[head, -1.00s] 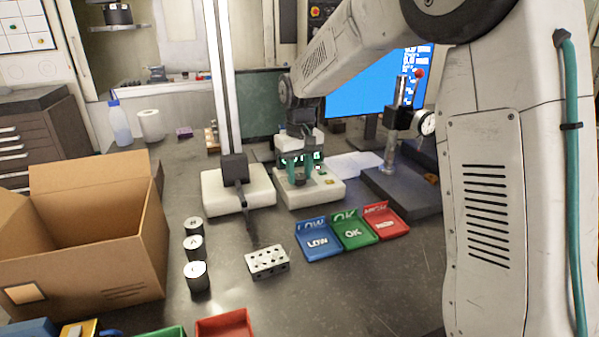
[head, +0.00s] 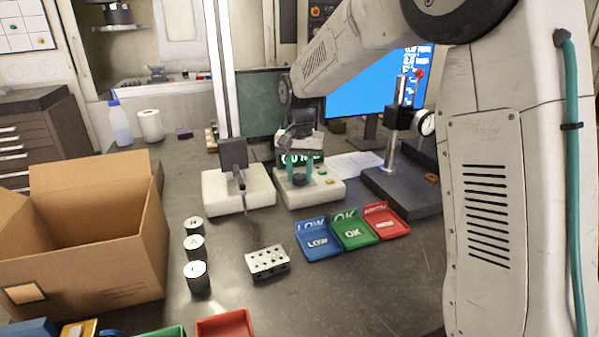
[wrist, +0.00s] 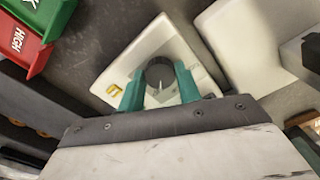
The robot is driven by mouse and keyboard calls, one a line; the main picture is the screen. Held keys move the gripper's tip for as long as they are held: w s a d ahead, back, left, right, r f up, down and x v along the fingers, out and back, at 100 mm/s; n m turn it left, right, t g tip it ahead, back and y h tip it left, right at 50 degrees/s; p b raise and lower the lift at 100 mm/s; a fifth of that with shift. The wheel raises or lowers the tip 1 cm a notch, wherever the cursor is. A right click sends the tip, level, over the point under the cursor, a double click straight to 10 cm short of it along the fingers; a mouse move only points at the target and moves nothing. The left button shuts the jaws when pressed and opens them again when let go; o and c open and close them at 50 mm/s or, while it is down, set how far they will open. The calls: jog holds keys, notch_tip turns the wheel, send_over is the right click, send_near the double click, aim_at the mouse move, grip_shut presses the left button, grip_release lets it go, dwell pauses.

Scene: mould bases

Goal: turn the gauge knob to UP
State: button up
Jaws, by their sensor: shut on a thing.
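My gripper (head: 299,177) is shut on the knob, with a teal finger on either side. Beside the box stands the gauge's tall column with a dark carriage (head: 233,153) above its white base (head: 222,195).
Blue LOW (head: 318,250), green OK (head: 355,242) and red HIGH (head: 392,229) trays lie in front. A dial-gauge stand (head: 405,200) is at right.

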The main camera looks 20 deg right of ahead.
aim_at(299, 176)
dwell(0.4)
jog(key=o, duration=1)
notch_tip(299, 176, up, 8)
jog(key=shift+f, duration=0.1)
jog(key=s+f, duration=0.1)
jog(key=s+f+n, duration=0.1)
jog(key=s, duration=0.1)
jog(key=shift+f+n+g, duration=0.1)
jog(key=shift+n+g, duration=0.2)
jog(key=shift+g, duration=0.1)
jog(key=s+d+n+t, duration=0.1)
jog(key=s+n, duration=0.1)
jog(key=s, duration=1.5)
jog(key=s+d+n+t, duration=0.1)
jog(key=s+d+n, duration=0.1)
jog(key=s, duration=1.5)
jog(key=shift+r, duration=0.4)
